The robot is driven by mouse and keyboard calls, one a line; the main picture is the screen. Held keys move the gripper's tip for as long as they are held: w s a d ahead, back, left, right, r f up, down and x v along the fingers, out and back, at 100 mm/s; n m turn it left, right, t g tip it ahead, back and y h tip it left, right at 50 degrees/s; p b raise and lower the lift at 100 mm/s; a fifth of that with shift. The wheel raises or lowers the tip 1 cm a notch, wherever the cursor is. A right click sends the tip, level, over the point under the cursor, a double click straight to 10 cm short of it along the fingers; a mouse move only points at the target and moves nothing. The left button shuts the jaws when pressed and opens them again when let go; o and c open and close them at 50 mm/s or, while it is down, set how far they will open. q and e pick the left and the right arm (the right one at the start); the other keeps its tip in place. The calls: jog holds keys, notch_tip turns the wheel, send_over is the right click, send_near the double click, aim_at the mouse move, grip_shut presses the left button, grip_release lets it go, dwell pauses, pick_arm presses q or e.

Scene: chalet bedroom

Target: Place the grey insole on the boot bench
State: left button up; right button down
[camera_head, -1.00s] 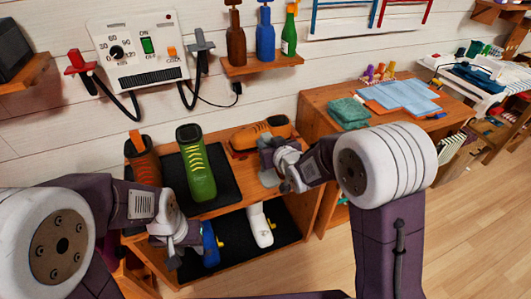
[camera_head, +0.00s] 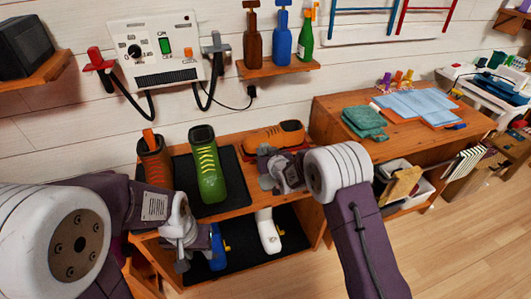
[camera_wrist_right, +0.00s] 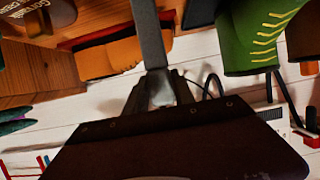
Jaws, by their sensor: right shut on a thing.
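My right gripper (camera_head: 268,168) is shut on the grey insole, which shows as a narrow grey strip (camera_wrist_right: 149,35) between its fingers in the right wrist view. It is over the right end of the wooden boot bench (camera_head: 240,212), in front of the orange shoe (camera_head: 272,138). In the head view the gripper hides most of the insole, and I cannot tell whether it touches the bench. My left gripper (camera_head: 184,258) hangs at the bench's front left, by the blue boot (camera_head: 217,250); its finger opening is unclear.
A green boot (camera_head: 207,170) and a brown boot (camera_head: 154,162) stand on the bench top. A white boot (camera_head: 267,232) is on the lower shelf. A wooden table (camera_head: 340,105) with cloths stands right. A wall dryer (camera_head: 160,50) and bottle shelf (camera_head: 278,68) are above.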

jog(key=shift+f, duration=0.15)
jog(key=c, duration=1.1)
grip_release()
jog(key=shift+o, duration=0.2)
jog(key=shift+r, duration=0.4)
jog(key=v, duration=1.2)
jog(key=shift+p, duration=0.45)
jog(key=shift+f, duration=0.15)
